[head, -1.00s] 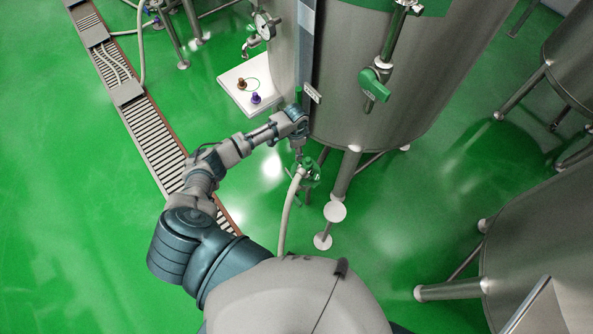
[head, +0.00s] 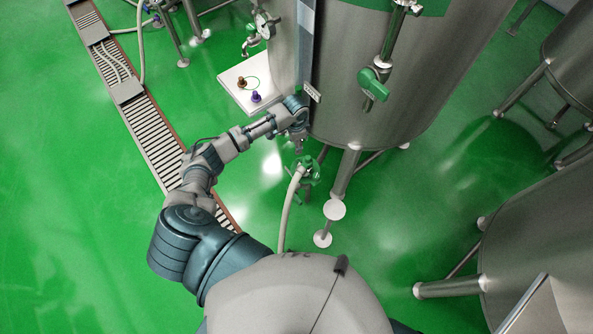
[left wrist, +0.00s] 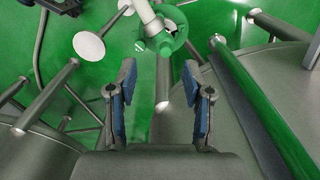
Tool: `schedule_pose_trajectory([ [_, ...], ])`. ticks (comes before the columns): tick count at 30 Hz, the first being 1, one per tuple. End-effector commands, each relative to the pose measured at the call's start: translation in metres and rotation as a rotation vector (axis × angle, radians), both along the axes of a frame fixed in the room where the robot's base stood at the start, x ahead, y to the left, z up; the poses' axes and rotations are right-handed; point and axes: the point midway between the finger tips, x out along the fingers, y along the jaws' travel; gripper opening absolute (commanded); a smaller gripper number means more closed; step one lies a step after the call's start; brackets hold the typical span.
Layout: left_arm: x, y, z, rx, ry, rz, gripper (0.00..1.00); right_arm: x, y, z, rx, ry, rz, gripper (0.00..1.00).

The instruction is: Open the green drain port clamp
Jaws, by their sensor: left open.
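The green drain port clamp (head: 309,170) sits low beside the tank, at the end of a white hose (head: 289,205). In the left wrist view the green clamp (left wrist: 163,37) is a ring around the white pipe end, at the top middle. My left gripper (left wrist: 158,80) is open and empty, its blue-padded fingers apart, with the clamp beyond the fingertips. In the head view my left gripper (head: 299,143) is small, just above the clamp and partly hidden by my wrist. My right gripper is in neither view.
A steel tank (head: 350,80) with a green-handled valve (head: 374,85) stands behind the clamp. Its leg (head: 346,172) is right of the clamp. A white platform (head: 235,88) holds small brown and purple fittings. A floor drain (head: 150,135) runs at left. Open green floor lies around.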

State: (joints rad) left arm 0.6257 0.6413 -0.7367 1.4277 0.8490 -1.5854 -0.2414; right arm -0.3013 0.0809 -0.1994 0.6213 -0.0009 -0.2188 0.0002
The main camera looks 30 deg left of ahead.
Motion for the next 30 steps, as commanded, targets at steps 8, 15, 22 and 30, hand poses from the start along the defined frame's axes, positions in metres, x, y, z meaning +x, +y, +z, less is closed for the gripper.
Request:
schedule_pose_trajectory([
  [8,0.002,0.000,0.061,-0.002,-0.005,-0.001,0.51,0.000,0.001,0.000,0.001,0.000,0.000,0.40],
  [15,0.001,0.000,0.080,0.000,-0.001,0.000,0.51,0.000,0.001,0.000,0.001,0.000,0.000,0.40],
  [22,0.001,0.000,0.081,-0.001,-0.001,0.001,0.51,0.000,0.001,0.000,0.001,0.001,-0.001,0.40],
  [30,0.001,0.000,0.081,-0.001,-0.001,0.000,0.51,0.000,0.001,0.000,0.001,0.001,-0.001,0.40],
])
